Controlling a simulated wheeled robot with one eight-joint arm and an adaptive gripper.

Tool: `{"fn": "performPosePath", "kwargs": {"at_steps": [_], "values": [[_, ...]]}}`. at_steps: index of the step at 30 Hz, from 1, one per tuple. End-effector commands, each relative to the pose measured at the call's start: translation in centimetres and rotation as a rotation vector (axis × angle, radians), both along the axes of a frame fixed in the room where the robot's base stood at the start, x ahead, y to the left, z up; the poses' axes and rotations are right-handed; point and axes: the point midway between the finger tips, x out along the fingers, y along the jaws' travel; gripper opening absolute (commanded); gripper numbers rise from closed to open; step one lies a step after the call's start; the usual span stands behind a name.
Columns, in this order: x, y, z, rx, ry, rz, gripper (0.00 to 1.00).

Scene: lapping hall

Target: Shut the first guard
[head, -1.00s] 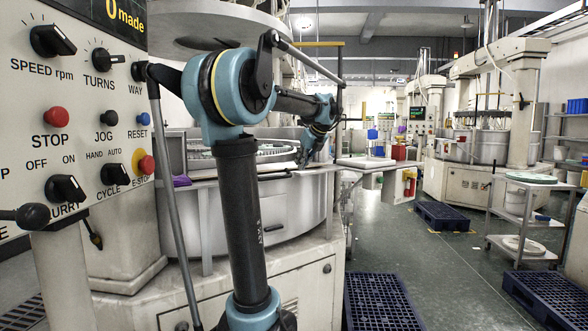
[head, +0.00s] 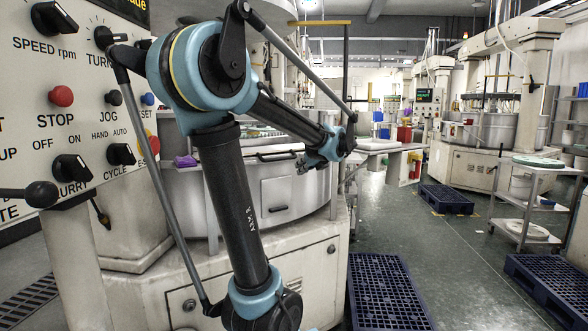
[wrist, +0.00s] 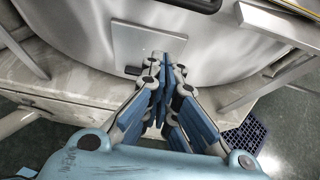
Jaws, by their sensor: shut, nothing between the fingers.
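The nearest lapping machine has a round silver tub wall (head: 303,200). A flat rectangular panel with a small dark handle (head: 278,208) sits on its front. The panel (wrist: 145,42) and its handle (wrist: 133,71) also show in the wrist view. A black bar handle (head: 279,155) is at the tub's upper edge, and part of a dark bar (wrist: 190,4) shows at the top of the wrist view. I cannot tell which part is the first guard. My gripper (head: 303,164) is shut and empty, in front of the tub's upper right. Its fingers (wrist: 163,70) overlap the panel in the wrist view.
A control panel (head: 75,110) with knobs and buttons stands close at the left. Blue pallets (head: 385,290) lie on the floor at the right. A trolley (head: 535,200) stands farther right. The green aisle floor between is clear.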

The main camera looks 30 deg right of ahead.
Motion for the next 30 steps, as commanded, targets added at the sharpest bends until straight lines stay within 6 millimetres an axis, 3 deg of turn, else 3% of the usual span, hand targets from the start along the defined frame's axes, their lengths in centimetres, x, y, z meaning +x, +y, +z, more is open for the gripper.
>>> {"fn": "performPosePath", "kwargs": {"at_steps": [20, 30], "values": [[8.2, 1.3, -4.8, 0.0, 0.002, 0.004, 0.0], [8.6, 1.4, -1.5, 0.0, 0.002, 0.001, 0.0]]}}
